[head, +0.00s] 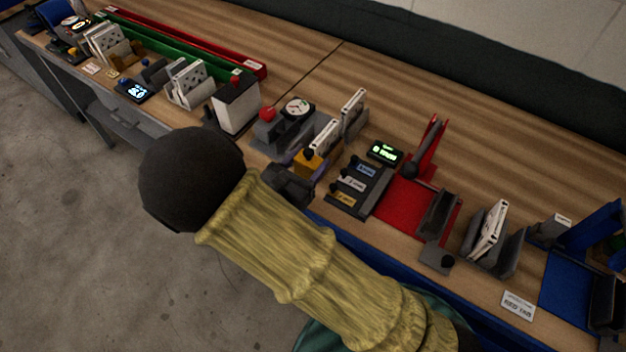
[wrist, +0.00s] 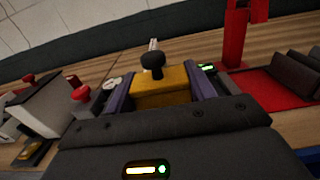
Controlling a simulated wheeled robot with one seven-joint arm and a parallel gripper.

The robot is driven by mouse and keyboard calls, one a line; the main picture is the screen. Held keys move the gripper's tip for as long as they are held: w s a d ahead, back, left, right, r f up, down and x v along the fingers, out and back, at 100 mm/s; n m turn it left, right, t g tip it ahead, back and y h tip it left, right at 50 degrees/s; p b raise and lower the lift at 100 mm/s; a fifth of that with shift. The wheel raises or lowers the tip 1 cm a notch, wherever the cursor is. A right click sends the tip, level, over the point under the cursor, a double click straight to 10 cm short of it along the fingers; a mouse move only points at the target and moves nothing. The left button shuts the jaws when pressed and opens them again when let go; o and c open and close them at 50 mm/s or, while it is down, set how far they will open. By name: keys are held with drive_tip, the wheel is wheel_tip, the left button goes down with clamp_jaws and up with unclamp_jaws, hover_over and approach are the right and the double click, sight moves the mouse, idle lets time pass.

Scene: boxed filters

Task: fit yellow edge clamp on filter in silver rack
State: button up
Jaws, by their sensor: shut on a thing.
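The yellow edge clamp (head: 308,161), with a black knob on top, is between the fingers of my gripper (head: 303,164). In the wrist view the clamp (wrist: 162,87) sits upright between two purple-grey fingers of my gripper (wrist: 160,82), which is shut on it. A white filter (head: 324,138) stands upright just behind the clamp in the head view. A second white filter (head: 353,108) stands in a grey holder (head: 354,128) farther back. I cannot tell whether the clamp touches the nearer filter, whose lower part is hidden. Which holder is the silver rack is unclear.
A grey unit with a dial (head: 297,107) and red knob (head: 267,114) is left of the clamp. A labelled tray (head: 357,186) and red press (head: 405,205) are to the right. A white box (head: 236,106) stands left. Bare wood lies behind.

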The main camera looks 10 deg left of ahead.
sight(309, 175)
drive_tip(key=shift+w, duration=0.35)
drive_tip(key=shift+s, duration=0.1)
drive_tip(key=shift+f+p, duration=0.35)
drive_tip(key=shift+f, duration=2.55)
drive_tip(key=shift+f+p, duration=0.3)
drive_tip(key=shift+f, duration=1.75)
